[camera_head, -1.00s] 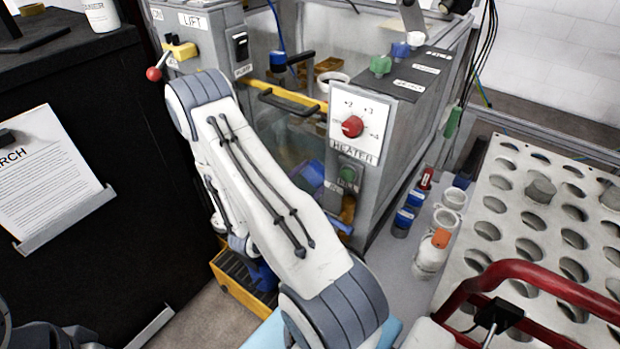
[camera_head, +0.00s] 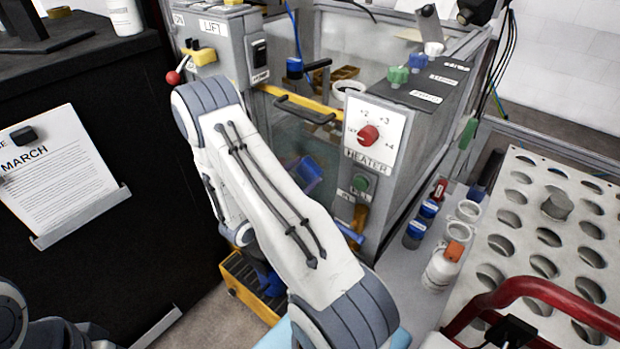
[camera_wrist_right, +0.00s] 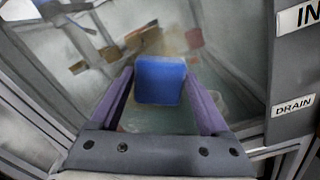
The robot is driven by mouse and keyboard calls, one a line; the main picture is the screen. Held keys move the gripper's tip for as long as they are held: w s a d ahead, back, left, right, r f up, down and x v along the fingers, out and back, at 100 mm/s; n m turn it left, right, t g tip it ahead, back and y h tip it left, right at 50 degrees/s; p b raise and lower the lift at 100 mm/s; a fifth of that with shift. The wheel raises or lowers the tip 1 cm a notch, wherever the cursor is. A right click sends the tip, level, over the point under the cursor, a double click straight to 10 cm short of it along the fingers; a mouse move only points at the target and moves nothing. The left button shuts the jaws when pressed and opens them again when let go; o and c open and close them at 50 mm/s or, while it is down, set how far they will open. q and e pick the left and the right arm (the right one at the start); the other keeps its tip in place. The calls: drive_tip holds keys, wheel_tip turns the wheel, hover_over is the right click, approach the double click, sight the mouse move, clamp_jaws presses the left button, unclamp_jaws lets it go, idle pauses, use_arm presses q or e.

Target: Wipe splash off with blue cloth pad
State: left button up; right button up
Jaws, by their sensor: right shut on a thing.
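The blue cloth pad (camera_wrist_right: 160,80) sits between the two purple fingers of my right gripper (camera_wrist_right: 159,76) in the right wrist view. The gripper is shut on it. The pad faces the cloudy clear front pane (camera_wrist_right: 225,100) of the heater tank; I cannot tell whether it touches. In the head view my right arm hides most of the gripper; a blue-purple shape shows beside the arm at the pane. No splash stands out clearly; the pane looks hazy, with blurred brown and reddish patches behind or on it. My left gripper is out of view.
A DRAIN label (camera_wrist_right: 294,106) is right of the pane. Bottles and a perforated white rack (camera_head: 520,215) stand right.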

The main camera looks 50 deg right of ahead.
drive_tip(key=shift+w+a+b, duration=0.15)
drive_tip(key=shift+w+b, duration=0.3)
drive_tip(key=shift+w, duration=1.75)
drive_tip(key=shift+w+a+b, duration=0.15)
drive_tip(key=shift+w+b, duration=0.25)
drive_tip(key=shift+w, duration=1.8)
drive_tip(key=shift+r+p, duration=0.8)
drive_tip(key=shift+r, duration=0.3)
drive_tip(key=shift+s+d, duration=0.1)
drive_tip(key=shift+s, duration=1.9)
drive_tip(key=shift+s+d+f, duration=0.1)
drive_tip(key=shift+s+d, duration=0.05)
drive_tip(key=shift+s, duration=0.9)
drive_tip(key=shift+s+d, duration=0.15)
drive_tip(key=shift+s, duration=2.65)
drive_tip(key=shift+s+d, duration=0.1)
drive_tip(key=shift+s, duration=1.7)
